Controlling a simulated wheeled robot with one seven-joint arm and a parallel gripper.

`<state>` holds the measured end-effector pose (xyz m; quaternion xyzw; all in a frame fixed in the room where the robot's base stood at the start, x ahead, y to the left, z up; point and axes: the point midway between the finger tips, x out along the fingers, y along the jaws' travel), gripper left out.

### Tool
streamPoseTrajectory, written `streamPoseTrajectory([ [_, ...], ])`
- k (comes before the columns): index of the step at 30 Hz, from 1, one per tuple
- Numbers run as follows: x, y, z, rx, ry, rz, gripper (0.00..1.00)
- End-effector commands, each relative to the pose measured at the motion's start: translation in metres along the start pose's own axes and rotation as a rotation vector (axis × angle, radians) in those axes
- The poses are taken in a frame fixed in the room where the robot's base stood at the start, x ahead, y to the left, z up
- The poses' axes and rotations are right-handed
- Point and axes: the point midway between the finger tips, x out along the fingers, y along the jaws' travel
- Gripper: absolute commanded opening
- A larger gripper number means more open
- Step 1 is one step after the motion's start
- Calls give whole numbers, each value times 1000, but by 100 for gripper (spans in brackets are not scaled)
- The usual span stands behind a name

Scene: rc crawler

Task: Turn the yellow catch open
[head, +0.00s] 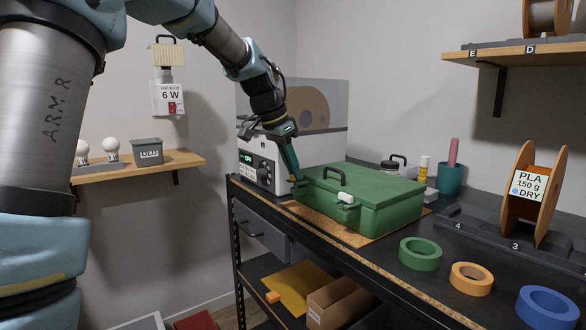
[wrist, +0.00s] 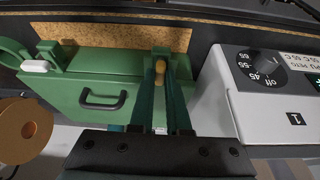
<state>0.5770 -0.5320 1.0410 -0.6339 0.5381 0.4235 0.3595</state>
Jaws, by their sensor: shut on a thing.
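The green case (head: 365,200) lies closed on the workbench, with a black handle (head: 335,174) on its lid. My gripper (head: 297,177) reaches down to the case's left front corner. In the wrist view its two teal fingers (wrist: 161,72) are shut on the small yellow catch (wrist: 160,67), which shows between the fingertips. The fingers hide part of the catch, so its exact angle is hard to tell. A second, white catch (head: 346,197) sits at the other end of the case's front, apart from my gripper; it also shows in the wrist view (wrist: 35,66).
A white dryer unit (head: 262,165) with a dial stands close behind and left of the case. Tape rolls, green (head: 420,254), orange (head: 471,279) and blue (head: 547,307), lie to the right. A spool (head: 533,195) stands farther right. The space in front of the bench is free.

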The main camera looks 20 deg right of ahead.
Motion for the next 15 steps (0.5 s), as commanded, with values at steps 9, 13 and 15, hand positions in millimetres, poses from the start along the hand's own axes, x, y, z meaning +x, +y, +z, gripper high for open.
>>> streamPoseTrajectory([
  [9,0,0,0,0,0,0,28],
  [13,-4,0,0,0,0,-1,28],
  [15,-10,0,0,-1,1,-2,28],
])
